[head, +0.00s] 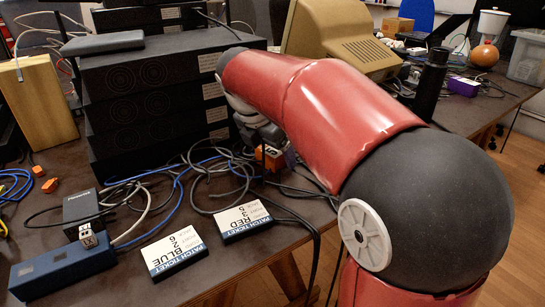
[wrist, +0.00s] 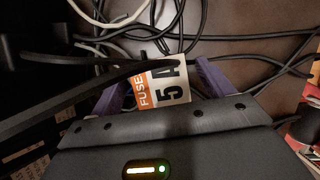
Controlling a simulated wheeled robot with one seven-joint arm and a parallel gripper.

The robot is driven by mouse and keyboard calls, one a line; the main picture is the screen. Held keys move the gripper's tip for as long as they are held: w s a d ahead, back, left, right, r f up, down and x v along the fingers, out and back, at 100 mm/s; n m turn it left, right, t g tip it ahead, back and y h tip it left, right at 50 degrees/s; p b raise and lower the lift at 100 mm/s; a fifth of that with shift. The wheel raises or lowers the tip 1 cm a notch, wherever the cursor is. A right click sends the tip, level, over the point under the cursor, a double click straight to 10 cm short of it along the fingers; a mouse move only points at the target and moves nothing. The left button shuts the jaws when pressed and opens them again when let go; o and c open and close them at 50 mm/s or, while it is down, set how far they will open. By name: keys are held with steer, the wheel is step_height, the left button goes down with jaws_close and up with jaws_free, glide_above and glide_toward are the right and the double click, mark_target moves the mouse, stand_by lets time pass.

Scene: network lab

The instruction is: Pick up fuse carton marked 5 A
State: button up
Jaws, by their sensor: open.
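The fuse carton (wrist: 162,87), with an orange and white face reading "FUSE" and "5 A", is in the middle of the wrist view. My gripper (wrist: 166,79) is open, with one purple finger on each side of the carton. I cannot tell whether either finger touches it. In the head view, a small orange carton (head: 269,158) sits among cables below my arm, its marking too small to read surely. A purple finger of my gripper (head: 289,157) shows just right of it; my arm hides most of the gripper.
A stack of black rack units (head: 150,105) stands left of my gripper. Loose cables (head: 215,178) surround the carton. A black bottle (head: 430,85) stands right of my arm.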

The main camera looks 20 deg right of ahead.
steer(key=shift+c, duration=0.3)
steer(key=c, duration=1)
steer(key=shift+c, duration=0.3)
